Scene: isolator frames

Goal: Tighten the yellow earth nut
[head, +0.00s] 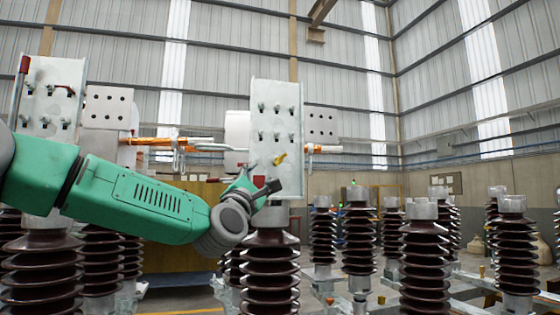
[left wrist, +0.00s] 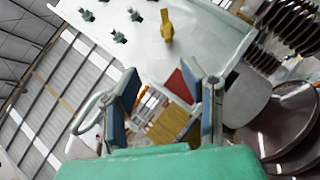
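The yellow earth nut (head: 280,159) is on the lower part of a pale metal plate (head: 275,96), right of centre in the head view. In the left wrist view the yellow nut (left wrist: 167,25) stands out from the plate, beyond the fingers and a little above them. My left gripper (head: 270,186) is just below the nut and apart from it. In the left wrist view its two blue-padded fingers (left wrist: 170,102) are spread with nothing between them. A red patch (head: 259,180) on the plate's lower edge is close to the fingers. My right gripper is not seen.
Several grey bolts (head: 277,108) stick out of the plate above the nut. A ribbed brown insulator (head: 270,270) stands below the plate. More insulators (head: 425,250) fill the right side. A second bolted plate (head: 50,95) stands at the left. An orange-and-copper bar (head: 175,141) runs between the plates.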

